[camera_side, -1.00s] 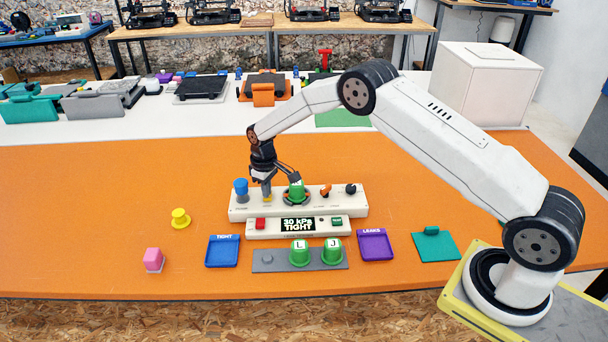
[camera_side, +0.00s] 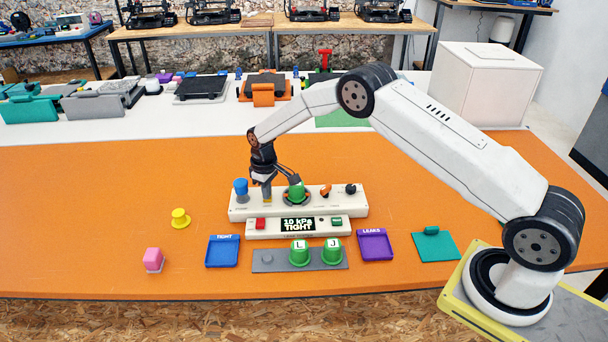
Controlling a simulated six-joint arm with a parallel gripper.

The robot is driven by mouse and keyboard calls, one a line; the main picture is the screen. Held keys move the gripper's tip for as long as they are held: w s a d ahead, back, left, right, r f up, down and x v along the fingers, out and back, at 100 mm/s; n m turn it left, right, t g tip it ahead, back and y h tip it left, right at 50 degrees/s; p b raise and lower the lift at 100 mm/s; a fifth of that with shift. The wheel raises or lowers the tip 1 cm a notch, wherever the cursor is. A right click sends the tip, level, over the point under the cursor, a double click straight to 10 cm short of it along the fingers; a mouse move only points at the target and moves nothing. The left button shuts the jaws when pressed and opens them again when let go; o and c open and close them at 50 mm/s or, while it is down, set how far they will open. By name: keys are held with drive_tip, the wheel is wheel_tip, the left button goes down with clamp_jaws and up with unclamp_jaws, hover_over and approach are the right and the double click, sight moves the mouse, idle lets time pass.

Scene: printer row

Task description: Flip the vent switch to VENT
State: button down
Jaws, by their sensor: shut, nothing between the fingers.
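A white test panel (camera_side: 222,212) stands on the orange table. It carries a blue knob (camera_side: 241,187), a green cap (camera_side: 296,191) seated in a dark ring, an orange switch (camera_side: 326,190) and a black knob (camera_side: 350,188). My gripper (camera_side: 267,198) points down at the panel between the blue knob and the green cap. It is shut and empty. A yellow bit shows at its tips, mostly hidden, so I cannot tell the vent switch's position. The panel labels are too small to read. The display (camera_side: 298,224) in front reads "10 kPa TIGHT".
A blue TIGHT tray (camera_side: 223,263) and a purple LEAKS tray (camera_side: 375,256) are empty. A grey holder (camera_side: 267,267) between them bears green caps L (camera_side: 300,253) and J (camera_side: 332,252). A teal plate (camera_side: 435,246) lies right.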

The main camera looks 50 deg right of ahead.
drive_tip(key=shift+r, duration=3.45)
drive_tip(key=shift+s, duration=0.1)
drive_tip(key=s+a+r+m+t, duration=0.1)
drive_tip(key=s+r, duration=0.3)
drive_tip(key=s, duration=1.1)
drive_tip(key=s+r+m+t, duration=0.1)
drive_tip(key=s+r, duration=0.3)
drive_tip(key=s, duration=1.1)
drive_tip(key=shift+a+r+m+t, duration=0.15)
drive_tip(key=shift+a+m+t, duration=0.15)
drive_tip(key=shift+a+m, duration=0.15)
drive_tip(key=shift+w, duration=0.1)
